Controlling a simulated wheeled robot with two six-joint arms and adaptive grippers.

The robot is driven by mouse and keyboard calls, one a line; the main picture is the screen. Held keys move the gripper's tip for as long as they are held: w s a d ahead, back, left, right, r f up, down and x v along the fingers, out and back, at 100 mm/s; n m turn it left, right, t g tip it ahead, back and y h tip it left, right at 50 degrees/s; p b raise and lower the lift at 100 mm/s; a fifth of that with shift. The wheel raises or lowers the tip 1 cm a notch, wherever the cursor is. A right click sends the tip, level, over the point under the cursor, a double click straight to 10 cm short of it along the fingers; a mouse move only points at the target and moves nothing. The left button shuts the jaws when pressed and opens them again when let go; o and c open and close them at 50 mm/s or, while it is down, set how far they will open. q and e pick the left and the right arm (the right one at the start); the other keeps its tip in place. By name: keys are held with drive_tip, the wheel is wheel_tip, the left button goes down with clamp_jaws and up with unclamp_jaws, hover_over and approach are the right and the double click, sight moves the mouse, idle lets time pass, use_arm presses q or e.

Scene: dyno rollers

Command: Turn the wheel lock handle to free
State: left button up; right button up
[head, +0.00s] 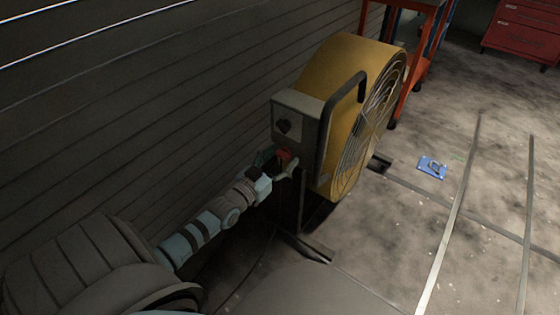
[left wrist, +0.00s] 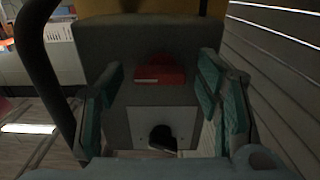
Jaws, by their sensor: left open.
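The wheel lock handle appears to be the small red handle (head: 285,154) low on the front of a grey control box (head: 297,108) on a yellow drum fan (head: 345,68). In the left wrist view the red handle (left wrist: 160,76) lies between the two green-padded fingers of my left gripper (left wrist: 162,66). The fingers are open, one on each side, with visible gaps to the red part. In the head view my left gripper (head: 275,162) is at the box's lower front and partly covers the handle. My right gripper is not in view.
A dark round knob (head: 285,126) sits above the handle on the box. A black tube handle (head: 340,120) rises beside the box. A slatted wall (head: 150,100) runs close along the left. A blue object (head: 432,167) lies on the open floor to the right.

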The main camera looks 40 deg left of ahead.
use_arm(q)
drive_tip(key=shift+w, duration=0.1)
drive_tip(key=c, duration=1.2)
drive_tip(key=shift+o, duration=0.2)
